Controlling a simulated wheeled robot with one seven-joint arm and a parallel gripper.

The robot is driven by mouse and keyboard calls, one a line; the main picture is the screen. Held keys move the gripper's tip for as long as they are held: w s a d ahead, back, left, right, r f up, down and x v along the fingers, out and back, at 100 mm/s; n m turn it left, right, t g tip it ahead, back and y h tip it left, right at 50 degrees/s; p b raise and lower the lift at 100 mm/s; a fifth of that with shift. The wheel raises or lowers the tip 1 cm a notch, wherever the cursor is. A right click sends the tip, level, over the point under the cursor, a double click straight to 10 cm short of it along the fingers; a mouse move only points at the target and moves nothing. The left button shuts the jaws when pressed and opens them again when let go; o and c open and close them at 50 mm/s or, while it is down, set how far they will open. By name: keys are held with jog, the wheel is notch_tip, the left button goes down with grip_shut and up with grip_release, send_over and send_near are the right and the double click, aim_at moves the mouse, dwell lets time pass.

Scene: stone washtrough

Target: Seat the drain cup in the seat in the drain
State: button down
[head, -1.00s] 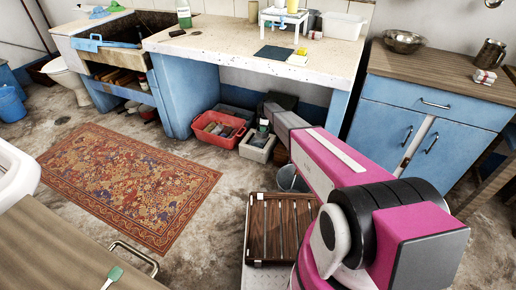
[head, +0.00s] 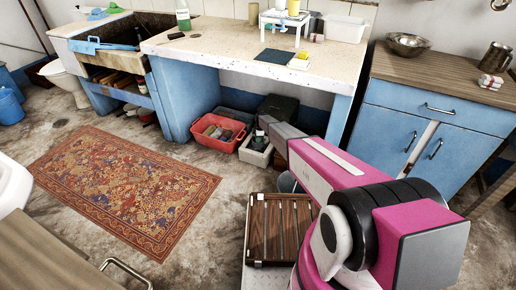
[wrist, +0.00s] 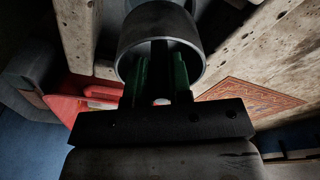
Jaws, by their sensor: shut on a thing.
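The drain cup (wrist: 160,32) is a grey metal cylinder at the top middle of the wrist view. Its round rim faces the camera. My gripper (wrist: 160,68) has its green fingers shut on a dark upright piece inside the rim; I cannot tell how it joins the cup. In the head view my arm hides gripper and cup.
A patterned rug (head: 125,185) covers the floor at left. A red crate (head: 218,132) and a pale crate (head: 256,150) stand under the stone bench (head: 225,48). The trough (head: 165,28) is at the back left. A blue cabinet (head: 400,128) is at right. A wooden counter (head: 35,255) is at lower left.

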notch_tip(320, 180, down, 9)
dwell(0.3)
jog(key=shift+f, duration=0.15)
jog(key=c, duration=1)
grip_release()
jog(key=shift+c, duration=0.2)
jog(key=r, duration=0.3)
jog(key=d+r, duration=0.1)
jog(key=r, duration=0.2)
jog(key=d+r, duration=0.1)
jog(key=r, duration=0.2)
jog(key=shift+r, duration=0.4)
jog(key=s+d+r+m, duration=0.6)
jog(key=s+r, duration=0.7)
jog(key=s, duration=0.3)
jog(key=s+d+r+m+h, duration=0.1)
jog(key=s+d+r+m, duration=0.6)
jog(key=s+r, duration=0.6)
jog(key=s+d+r+m, duration=0.7)
jog(key=s+r, duration=0.7)
jog(key=s, duration=0.7)
jog(key=shift+s+d, duration=0.15)
jog(key=shift+d, duration=0.75)
